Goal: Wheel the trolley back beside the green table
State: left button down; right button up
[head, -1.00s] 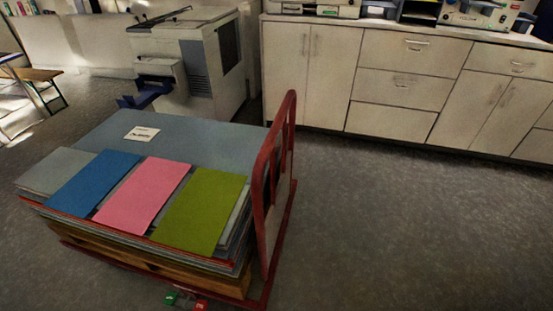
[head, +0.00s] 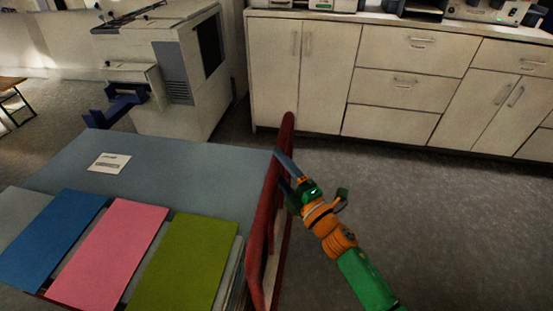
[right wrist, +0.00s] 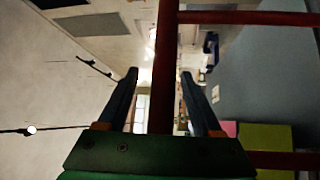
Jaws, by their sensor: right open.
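The trolley stands at the lower left of the head view, its red push handle (head: 262,240) upright at its right end. It carries a stack of large grey boards (head: 185,168) with blue (head: 50,238), pink (head: 110,250) and olive-green (head: 185,265) sheets on top. My right gripper (head: 279,168) is at the upper part of the handle. In the right wrist view, a red handle bar (right wrist: 166,60) runs between its open fingers (right wrist: 159,76), with gaps on both sides. My left gripper is not in view. No green table shows.
A large printer (head: 165,75) with a dark blue tray stands behind the trolley. White cabinets (head: 400,85) line the back wall. The grey floor (head: 450,225) to the right of the trolley is clear. A small white label (head: 109,162) lies on the boards.

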jog(key=shift+w+a+f, duration=0.1)
jog(key=shift+w+a, duration=0.1)
jog(key=shift+w, duration=0.25)
jog(key=shift+w+a+f, duration=0.1)
jog(key=shift+w+a, duration=0.1)
jog(key=shift+w, duration=0.2)
jog(key=shift+s+r, duration=0.1)
jog(key=shift+s, duration=0.05)
jog(key=c, duration=0.4)
grip_shut()
jog(key=shift+d+r, duration=0.1)
jog(key=shift+r, duration=0.05)
